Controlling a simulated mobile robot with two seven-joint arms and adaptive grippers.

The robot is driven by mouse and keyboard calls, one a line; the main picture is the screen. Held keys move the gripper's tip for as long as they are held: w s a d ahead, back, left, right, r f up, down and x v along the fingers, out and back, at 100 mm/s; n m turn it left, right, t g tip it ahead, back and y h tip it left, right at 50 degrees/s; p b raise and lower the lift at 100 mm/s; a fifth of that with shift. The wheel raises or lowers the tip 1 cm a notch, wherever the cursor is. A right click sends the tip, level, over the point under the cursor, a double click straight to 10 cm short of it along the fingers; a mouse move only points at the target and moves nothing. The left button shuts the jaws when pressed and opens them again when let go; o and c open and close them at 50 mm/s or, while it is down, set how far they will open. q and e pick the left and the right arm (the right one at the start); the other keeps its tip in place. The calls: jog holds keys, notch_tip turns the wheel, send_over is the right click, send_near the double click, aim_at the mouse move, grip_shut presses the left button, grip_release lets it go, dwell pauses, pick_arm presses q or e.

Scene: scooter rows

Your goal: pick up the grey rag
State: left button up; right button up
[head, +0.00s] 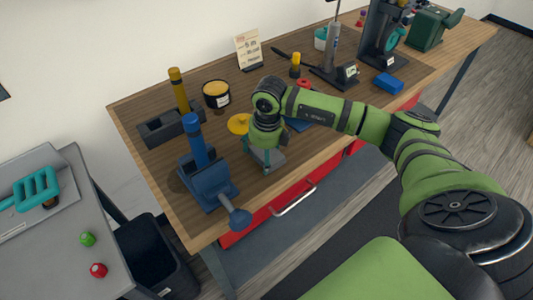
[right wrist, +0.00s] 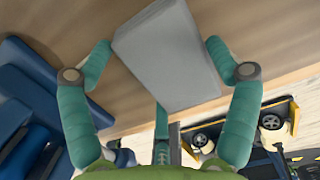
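The grey rag (head: 270,158) lies flat near the front edge of the wooden workbench (head: 165,205), just right of the blue vise (head: 207,180). My right gripper (head: 264,160) reaches down over it. In the right wrist view the rag (right wrist: 170,60) shows as a pale grey, folded-looking slab between the two teal fingers of my right gripper (right wrist: 160,52). The fingers are spread apart, one on each side, with narrow gaps to the rag. My left gripper is not in view.
A yellow round thing (head: 238,123) lies just behind the gripper. A can (head: 216,94), a card stand (head: 249,52) and a blue block (head: 388,83) stand farther back. Red drawers are under the bench's front edge. A grey table (head: 60,235) stands at left beside a dark bin (head: 150,255).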

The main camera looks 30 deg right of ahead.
aim_at(263, 152)
jog(key=shift+r, duration=0.35)
jog(key=r+b, duration=0.2)
jog(key=r, duration=0.1)
jog(key=shift+d+r, duration=0.2)
jog(key=shift+r, duration=0.05)
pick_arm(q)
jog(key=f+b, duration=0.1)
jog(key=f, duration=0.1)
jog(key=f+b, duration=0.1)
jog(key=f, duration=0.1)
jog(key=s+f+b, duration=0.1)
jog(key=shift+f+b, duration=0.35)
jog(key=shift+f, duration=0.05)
pick_arm(e)
jog(key=s+d+r, duration=0.4)
jog(key=s+d, duration=0.1)
jog(key=s+d+r, duration=0.2)
jog(key=d+r, duration=0.1)
jog(key=shift+s+d, duration=0.2)
jog(key=shift+s, duration=0.2)
